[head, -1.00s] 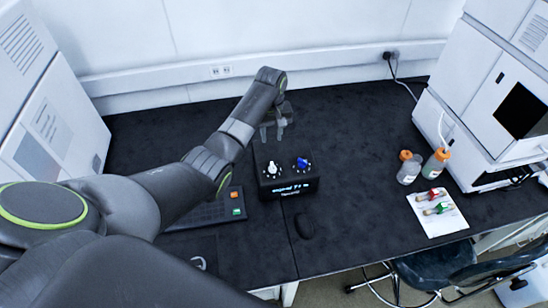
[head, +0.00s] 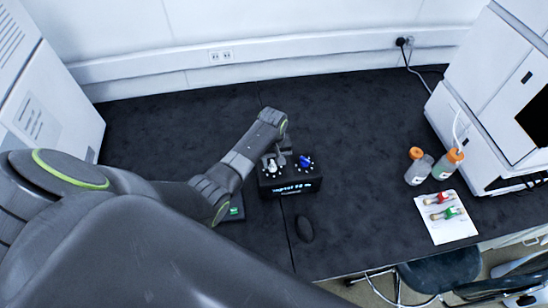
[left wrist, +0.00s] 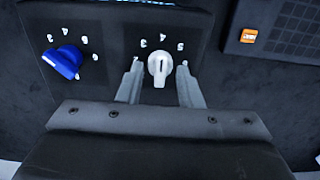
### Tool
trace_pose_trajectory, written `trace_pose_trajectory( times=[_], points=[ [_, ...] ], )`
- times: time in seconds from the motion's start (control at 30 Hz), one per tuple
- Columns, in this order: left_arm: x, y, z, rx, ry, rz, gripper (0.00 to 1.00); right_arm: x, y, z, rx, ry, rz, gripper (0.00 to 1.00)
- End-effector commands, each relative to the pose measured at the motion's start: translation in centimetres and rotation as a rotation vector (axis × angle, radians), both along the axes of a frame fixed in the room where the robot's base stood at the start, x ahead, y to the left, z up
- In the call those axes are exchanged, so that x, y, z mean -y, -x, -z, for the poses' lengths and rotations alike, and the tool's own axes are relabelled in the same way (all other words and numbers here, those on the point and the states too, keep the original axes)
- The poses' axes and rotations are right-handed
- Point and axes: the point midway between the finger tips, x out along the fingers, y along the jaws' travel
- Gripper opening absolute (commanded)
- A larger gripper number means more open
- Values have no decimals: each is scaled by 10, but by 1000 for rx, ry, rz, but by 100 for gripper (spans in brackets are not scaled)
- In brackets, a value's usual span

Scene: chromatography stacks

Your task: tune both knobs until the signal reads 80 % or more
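A black control box (head: 290,190) stands on the dark bench with a white knob (head: 271,166) on its left and a blue knob (head: 305,161) on its right. Its lit front display shows a signal reading, but the digits are too blurred to read surely. My left gripper (head: 279,157) is down at the white knob. In the left wrist view its fingers (left wrist: 159,82) stand on either side of the white knob (left wrist: 159,66), with a narrow gap visible on each side. The blue knob (left wrist: 62,62) sits free, turned at an angle. My right gripper is out of view.
A dark keypad (head: 233,209) lies left of the box, partly hidden by my left arm. A black mouse (head: 304,228) lies in front. Orange-capped bottles (head: 418,168) and a white sheet with vials (head: 447,217) are on the right. Bench between is clear.

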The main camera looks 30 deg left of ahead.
Motion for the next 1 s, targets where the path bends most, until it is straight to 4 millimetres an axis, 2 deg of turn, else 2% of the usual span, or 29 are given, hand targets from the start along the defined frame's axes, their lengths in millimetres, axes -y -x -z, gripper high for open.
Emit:
trace_pose_trajectory(
  times=[0.13, 0.37, 0.73, 1.0],
  points=[
    [0, 0, 0, 0, 0, 0, 30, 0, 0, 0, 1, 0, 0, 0],
    [0, 0, 0, 0, 0, 0, 0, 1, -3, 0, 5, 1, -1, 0],
    [-1, -1, 0, 2, -1, 31, 0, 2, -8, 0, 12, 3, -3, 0],
    [-1, -1, 0, 2, -2, 183, 0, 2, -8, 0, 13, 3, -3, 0]
  ],
)
